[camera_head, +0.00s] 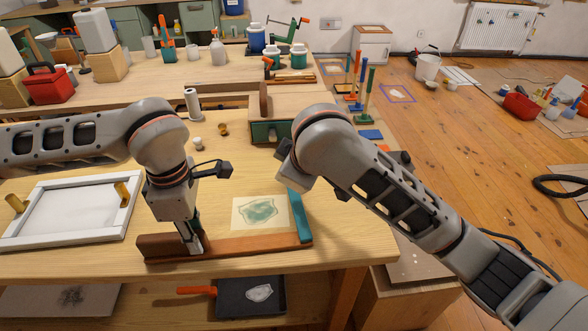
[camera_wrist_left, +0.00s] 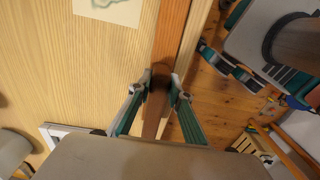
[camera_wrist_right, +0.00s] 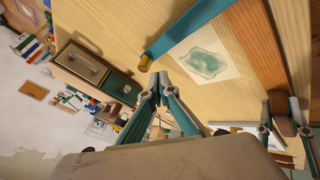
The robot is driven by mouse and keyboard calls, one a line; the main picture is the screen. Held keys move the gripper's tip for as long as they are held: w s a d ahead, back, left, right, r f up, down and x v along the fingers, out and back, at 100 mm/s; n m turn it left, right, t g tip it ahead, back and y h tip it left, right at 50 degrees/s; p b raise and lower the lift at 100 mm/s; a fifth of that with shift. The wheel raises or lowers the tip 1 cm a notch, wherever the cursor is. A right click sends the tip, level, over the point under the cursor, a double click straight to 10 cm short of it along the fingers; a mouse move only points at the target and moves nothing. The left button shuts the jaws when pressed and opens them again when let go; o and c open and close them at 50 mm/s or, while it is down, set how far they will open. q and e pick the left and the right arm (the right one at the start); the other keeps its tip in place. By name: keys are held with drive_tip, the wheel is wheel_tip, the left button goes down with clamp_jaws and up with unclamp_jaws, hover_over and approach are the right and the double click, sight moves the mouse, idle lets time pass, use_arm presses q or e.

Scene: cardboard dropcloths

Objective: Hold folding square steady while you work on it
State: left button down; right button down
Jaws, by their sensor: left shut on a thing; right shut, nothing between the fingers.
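The folding square lies at the workbench's front edge. Its brown wooden arm (camera_head: 258,243) runs along the edge, and its teal arm (camera_head: 299,214) runs back from the right end, roughly at a right angle. My left gripper (camera_head: 192,245) is shut on the brown arm near its left end; the left wrist view shows the fingers (camera_wrist_left: 161,88) on both sides of it. My right gripper (camera_wrist_right: 157,82) is shut and empty near the teal arm's free end (camera_wrist_right: 155,58). In the head view its fingers are hidden behind my right arm.
A paper with a green shape (camera_head: 260,213) lies inside the square's corner. A white frame (camera_head: 75,210) with wooden knobs lies left. A black pan (camera_head: 252,300) sits on the shelf below. Bare wood lies between frame and paper.

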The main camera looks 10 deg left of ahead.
drive_tip(key=v, duration=0.6)
drive_tip(key=c, duration=2.7)
unclamp_jaws()
drive_tip(key=shift+s+d+r, duration=0.1)
drive_tip(key=shift+s+r, duration=0.05)
drive_tip(key=shift+r, duration=0.2)
drive_tip(key=shift+c, duration=0.2)
drive_tip(key=o, duration=0.7)
drive_tip(key=shift+s, duration=0.1)
drive_tip(key=shift+o, duration=0.6)
drive_tip(key=shift+d+f, duration=0.15)
drive_tip(key=shift+f, duration=0.05)
drive_tip(key=f+m, duration=0.1)
drive_tip(key=f+m+y, duration=0.1)
drive_tip(key=w+d+f+m+y, duration=0.1)
drive_tip(key=f, duration=0.1)
drive_tip(key=shift+w+f, duration=0.1)
drive_tip(key=w+d+f+m+t+y, duration=0.1)
drive_tip(key=d+m+y, duration=0.1)
drive_tip(key=shift+w+d+f+t+y, duration=0.2)
drive_tip(key=shift+w+f+t+y, duration=0.15)
drive_tip(key=shift+f+t+y, duration=0.05)
drive_tip(key=shift+w+d+r+m+t+y, duration=0.1)
drive_tip(key=shift+d+m+t+y, duration=0.05)
drive_tip(key=shift+d+t+y, duration=0.2)
drive_tip(key=shift+w+d+r+m+t+y, duration=0.15)
drive_tip(key=shift+d+t+y, duration=0.1)
drive_tip(key=shift+d, duration=0.15)
drive_tip(key=x, duration=1.2)
drive_tip(key=shift+s, duration=0.1)
